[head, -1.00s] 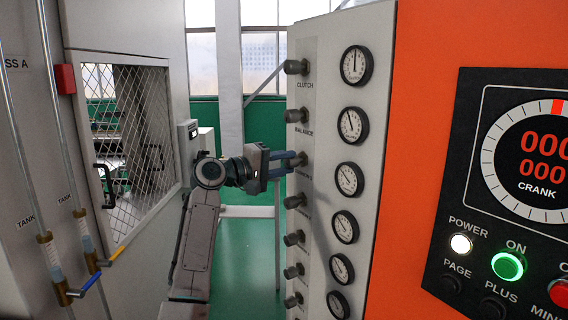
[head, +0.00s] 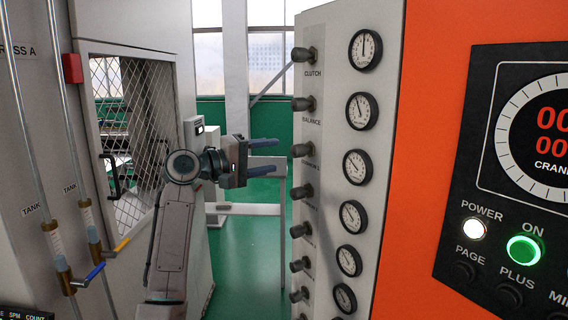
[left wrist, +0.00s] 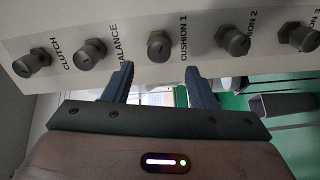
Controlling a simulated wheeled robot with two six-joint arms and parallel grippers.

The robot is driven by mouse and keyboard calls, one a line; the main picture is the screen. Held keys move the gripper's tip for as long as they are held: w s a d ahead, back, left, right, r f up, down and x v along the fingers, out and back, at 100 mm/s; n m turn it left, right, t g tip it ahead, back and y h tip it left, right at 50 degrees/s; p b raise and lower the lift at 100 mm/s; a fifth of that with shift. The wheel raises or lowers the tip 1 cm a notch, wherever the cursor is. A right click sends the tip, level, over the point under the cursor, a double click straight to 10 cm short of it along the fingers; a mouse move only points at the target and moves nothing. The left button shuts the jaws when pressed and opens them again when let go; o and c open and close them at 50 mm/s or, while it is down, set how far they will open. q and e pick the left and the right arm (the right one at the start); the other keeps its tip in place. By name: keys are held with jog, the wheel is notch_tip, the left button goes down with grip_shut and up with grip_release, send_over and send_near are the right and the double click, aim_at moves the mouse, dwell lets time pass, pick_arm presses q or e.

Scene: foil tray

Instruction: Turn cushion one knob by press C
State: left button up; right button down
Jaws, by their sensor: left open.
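The cushion one knob (head: 301,150) is a grey knob on the light panel, third from the top in its column. The fingertips stop a little short of the knob, with a gap between. In the left wrist view the knob lies beyond and between the spread fingertips (left wrist: 158,69). My right gripper is not in view.
The clutch knob (head: 304,54) and balance knob (head: 303,103) sit above, with more knobs below. Round gauges (head: 357,167) line the panel beside them. A mesh-windowed press (head: 130,140) stands left. Green floor (head: 245,240) lies open between the machines.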

pick_arm(q)
jog(key=b+v, duration=0.1)
jog(key=v, duration=0.3)
jog(key=shift+a+f, duration=0.1)
dwell(2.2)
